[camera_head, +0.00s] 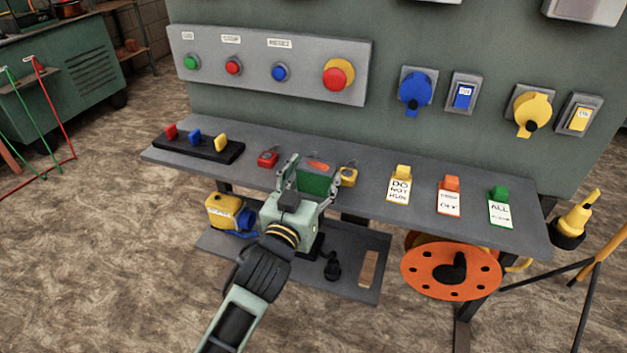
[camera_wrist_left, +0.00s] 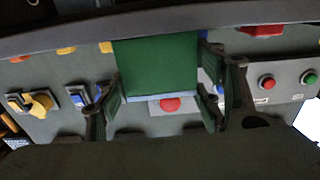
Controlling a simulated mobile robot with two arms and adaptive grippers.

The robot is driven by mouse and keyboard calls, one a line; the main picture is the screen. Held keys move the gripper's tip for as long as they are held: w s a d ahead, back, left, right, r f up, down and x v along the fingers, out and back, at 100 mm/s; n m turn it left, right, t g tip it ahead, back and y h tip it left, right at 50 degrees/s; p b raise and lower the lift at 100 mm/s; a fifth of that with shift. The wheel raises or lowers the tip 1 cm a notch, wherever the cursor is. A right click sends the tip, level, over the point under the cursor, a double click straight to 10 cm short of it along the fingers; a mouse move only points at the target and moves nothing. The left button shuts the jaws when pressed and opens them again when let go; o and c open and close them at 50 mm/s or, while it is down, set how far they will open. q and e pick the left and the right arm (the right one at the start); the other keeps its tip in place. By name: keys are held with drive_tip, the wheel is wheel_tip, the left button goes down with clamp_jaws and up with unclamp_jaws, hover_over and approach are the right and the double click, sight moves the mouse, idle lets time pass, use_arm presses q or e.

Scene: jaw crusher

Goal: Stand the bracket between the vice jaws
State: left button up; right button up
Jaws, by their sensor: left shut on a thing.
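My left gripper (camera_head: 312,176) reaches over the front of the grey shelf, its fingers on either side of a green box (camera_head: 317,183) with a red mark on its top. It is shut on this box. In the left wrist view the green box (camera_wrist_left: 157,68) fills the space between the two fingers. I cannot make out a bracket or vice jaws in either view. My right gripper is not in view.
The grey shelf (camera_head: 370,190) carries a black rack (camera_head: 198,147), a red padlock (camera_head: 268,159), a yellow padlock (camera_head: 348,176) and several tags. A button panel (camera_head: 265,67) is behind. Below are a yellow lamp-like item (camera_head: 222,209) and an orange reel (camera_head: 430,284).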

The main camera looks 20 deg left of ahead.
use_arm(q)
drive_tip(key=shift+r, duration=0.1)
drive_tip(key=o, duration=1.3)
drive_tip(key=shift+f, duration=0.2)
drive_tip(key=o, duration=0.5)
drive_tip(key=shift+c, duration=0.2)
drive_tip(key=shift+r, duration=0.15)
